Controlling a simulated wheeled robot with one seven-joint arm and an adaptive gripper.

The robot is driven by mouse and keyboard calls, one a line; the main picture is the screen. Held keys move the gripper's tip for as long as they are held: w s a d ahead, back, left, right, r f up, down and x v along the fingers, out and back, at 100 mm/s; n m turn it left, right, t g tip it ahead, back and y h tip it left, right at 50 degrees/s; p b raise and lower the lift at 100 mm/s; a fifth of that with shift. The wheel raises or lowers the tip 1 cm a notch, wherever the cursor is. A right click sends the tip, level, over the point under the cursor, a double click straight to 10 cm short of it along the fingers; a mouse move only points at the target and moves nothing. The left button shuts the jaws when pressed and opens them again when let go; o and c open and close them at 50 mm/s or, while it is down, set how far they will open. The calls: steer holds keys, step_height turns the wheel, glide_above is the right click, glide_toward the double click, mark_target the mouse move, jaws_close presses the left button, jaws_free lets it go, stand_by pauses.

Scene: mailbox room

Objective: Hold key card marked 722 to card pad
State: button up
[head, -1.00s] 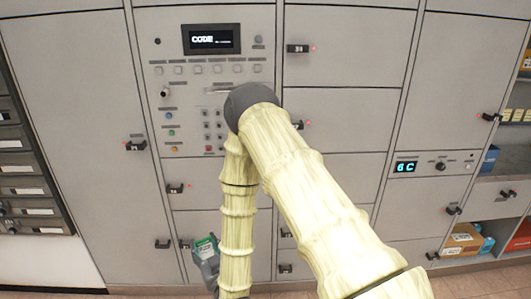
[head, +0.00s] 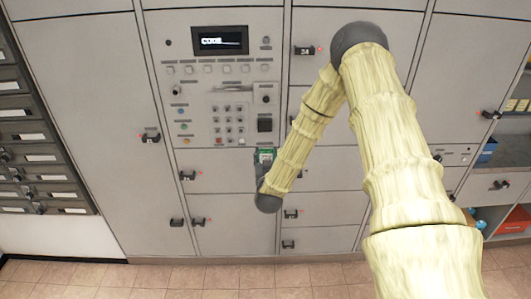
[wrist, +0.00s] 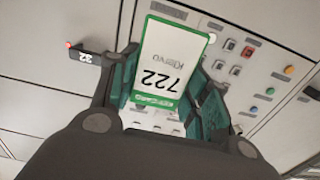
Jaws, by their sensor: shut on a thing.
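The white key card with a green border (wrist: 167,62) shows 722 upside down in the wrist view. My gripper (wrist: 165,90) is shut on its lower part, and the rest sticks out beyond the fingers. In the head view my gripper (head: 265,157) is low in front of the control panel (head: 205,75), below a black square pad (head: 264,125) that looks like the card pad. A gap shows in the picture between gripper and pad; the depth gap is unclear. The card is hard to make out in the head view.
A keypad (head: 228,122) and a lit display (head: 220,40) are on the panel. Open shelves (head: 512,150) stand at the right. The floor in front is clear.

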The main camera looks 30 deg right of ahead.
steer(key=b+x, duration=0.2)
steer(key=x, duration=0.9)
steer(key=shift+w+d, duration=0.25)
stand_by(0.3)
steer(key=shift+p+v, duration=0.35)
steer(key=shift+v, duration=4.75)
steer(key=shift+a+f, duration=0.1)
